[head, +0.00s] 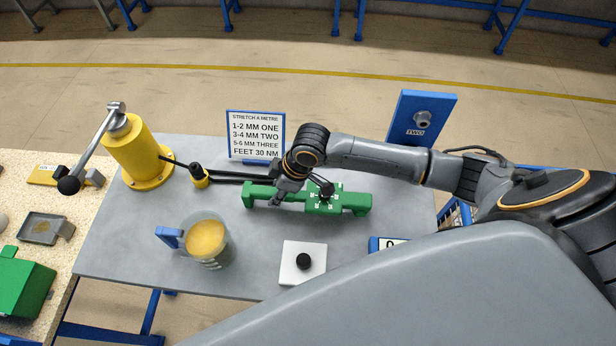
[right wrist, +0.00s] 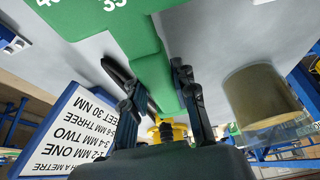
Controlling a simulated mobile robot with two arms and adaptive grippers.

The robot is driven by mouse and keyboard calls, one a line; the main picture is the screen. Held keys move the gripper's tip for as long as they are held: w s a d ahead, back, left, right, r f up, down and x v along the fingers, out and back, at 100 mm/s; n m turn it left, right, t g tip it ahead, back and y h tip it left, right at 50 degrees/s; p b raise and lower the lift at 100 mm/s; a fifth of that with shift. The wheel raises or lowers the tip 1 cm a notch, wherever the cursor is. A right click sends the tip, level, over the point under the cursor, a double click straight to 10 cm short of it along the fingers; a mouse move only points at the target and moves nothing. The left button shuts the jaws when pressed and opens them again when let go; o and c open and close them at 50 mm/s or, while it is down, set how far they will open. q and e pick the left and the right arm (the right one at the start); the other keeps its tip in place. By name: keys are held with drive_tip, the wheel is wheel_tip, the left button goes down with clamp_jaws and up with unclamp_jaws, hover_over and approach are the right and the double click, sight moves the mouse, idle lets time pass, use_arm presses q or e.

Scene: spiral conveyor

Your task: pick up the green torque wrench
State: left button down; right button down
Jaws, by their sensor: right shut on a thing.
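The green torque wrench (head: 352,201) is a long green bar with a wider middle bearing white marks. It lies crosswise over the grey table in the head view, at or very near its surface; I cannot tell whether it is clear of it. My right gripper (head: 281,192) comes down from above onto its left part. In the right wrist view, the wrench (right wrist: 152,68) runs between the two fingers of the gripper (right wrist: 163,95), which are shut on it. White numbers show on its wide part. My left gripper is not in view.
A white sign with a blue frame (head: 255,135) stands behind the wrench. A yellow pump (head: 134,155) with a black hose is at left. A jar (head: 207,240), a white block with a black knob (head: 302,262) and a blue upright panel (head: 421,119) stand nearby.

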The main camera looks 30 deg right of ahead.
drive_tip(key=shift+r, duration=0.1)
wheel_tip(320, 180, up, 10)
drive_tip(key=shift+b, duration=0.9)
drive_tip(key=c, duration=1.6)
unclamp_jaws()
drive_tip(key=shift+c, duration=0.2)
clamp_jaws()
